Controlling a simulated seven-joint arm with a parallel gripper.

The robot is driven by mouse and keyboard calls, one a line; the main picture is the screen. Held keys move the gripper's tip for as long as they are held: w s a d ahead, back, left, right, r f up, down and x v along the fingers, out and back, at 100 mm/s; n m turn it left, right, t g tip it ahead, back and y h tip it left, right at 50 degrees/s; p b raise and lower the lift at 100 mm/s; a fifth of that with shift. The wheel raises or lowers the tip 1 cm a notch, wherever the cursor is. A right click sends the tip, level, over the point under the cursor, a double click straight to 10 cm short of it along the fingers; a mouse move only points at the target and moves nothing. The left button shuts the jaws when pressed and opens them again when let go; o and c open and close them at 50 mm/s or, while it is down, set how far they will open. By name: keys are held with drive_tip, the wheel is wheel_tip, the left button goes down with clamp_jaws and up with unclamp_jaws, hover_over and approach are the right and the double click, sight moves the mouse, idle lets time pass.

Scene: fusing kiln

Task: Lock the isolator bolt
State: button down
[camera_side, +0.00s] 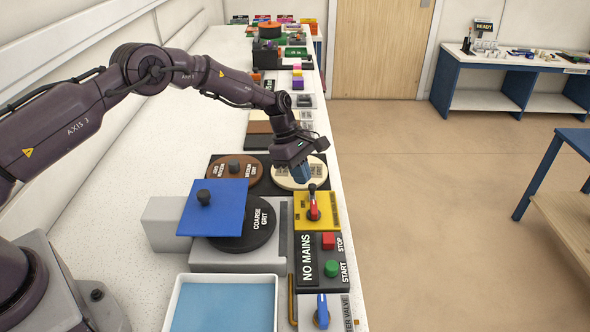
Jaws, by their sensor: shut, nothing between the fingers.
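A yellow panel (301,222) with a red rotary handle (313,208) sits near the bench's right edge; it looks like the isolator.
A black panel (291,267) reads NO MAINS, with a red STOP button (328,241) and green START button (331,268). A blue valve knob (321,312) is in front. Left are a COARSE GRIT disc (252,236), blue plate (222,220) and water tray (170,305). More discs lie behind.

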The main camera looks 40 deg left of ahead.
drive_tip(key=shift+s+d, duration=1.05)
drive_tip(key=shift+d, duration=0.05)
drive_tip(key=shift+a, duration=0.1)
drive_tip(key=shift+a, duration=0.3)
drive_tip(key=a, duration=0.2)
drive_tip(key=shift+s+a, duration=0.25)
drive_tip(key=shift+a, duration=0.15)
drive_tip(key=v, duration=1)
drive_tip(key=shift+a, duration=0.2)
drive_tip(key=shift+s, duration=0.1)
